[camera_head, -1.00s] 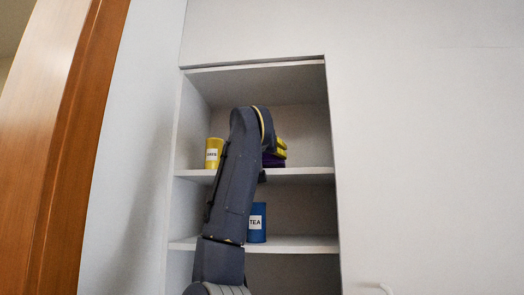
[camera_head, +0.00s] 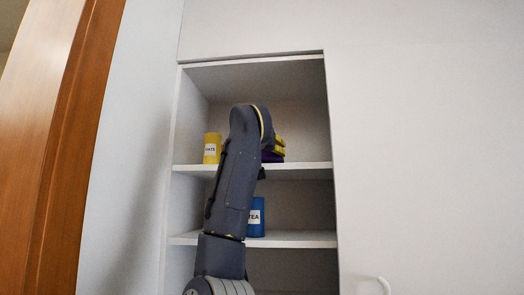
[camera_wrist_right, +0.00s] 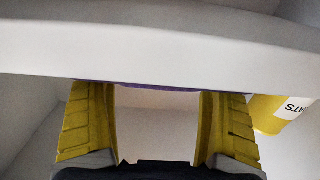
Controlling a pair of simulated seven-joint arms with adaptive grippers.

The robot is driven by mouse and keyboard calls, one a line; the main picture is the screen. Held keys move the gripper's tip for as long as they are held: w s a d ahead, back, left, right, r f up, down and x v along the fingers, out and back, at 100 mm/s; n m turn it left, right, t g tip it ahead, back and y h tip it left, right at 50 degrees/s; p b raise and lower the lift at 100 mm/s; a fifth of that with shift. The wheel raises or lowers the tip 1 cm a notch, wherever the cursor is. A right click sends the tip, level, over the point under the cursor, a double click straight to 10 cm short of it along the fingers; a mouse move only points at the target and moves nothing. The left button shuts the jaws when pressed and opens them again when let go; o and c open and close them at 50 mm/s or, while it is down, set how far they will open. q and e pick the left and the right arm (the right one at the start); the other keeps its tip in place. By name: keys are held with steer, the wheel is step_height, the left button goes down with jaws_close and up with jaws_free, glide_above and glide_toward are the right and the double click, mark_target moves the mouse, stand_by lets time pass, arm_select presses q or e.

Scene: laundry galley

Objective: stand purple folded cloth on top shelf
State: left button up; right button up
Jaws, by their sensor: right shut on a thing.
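The purple folded cloth (camera_head: 271,157) shows as a small dark purple patch at the upper shelf (camera_head: 300,166), beside my right wrist. My right gripper (camera_head: 279,147) has yellow fingers and is shut on the cloth. In the right wrist view, my right gripper (camera_wrist_right: 158,92) has a finger on each side, with a thin purple strip of the cloth (camera_wrist_right: 135,87) between them. A white board edge hides most of the cloth there. I cannot tell whether the cloth touches the shelf. My left gripper is not in view.
A yellow tin (camera_head: 212,148) stands on the same shelf to the left, and it also shows in the right wrist view (camera_wrist_right: 266,112). A blue TEA tin (camera_head: 256,218) stands on the shelf below. The cabinet side walls bound the shelves closely.

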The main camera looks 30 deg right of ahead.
steer(key=shift+f, duration=0.5)
steer(key=o, duration=1)
steer(key=v, duration=1.2)
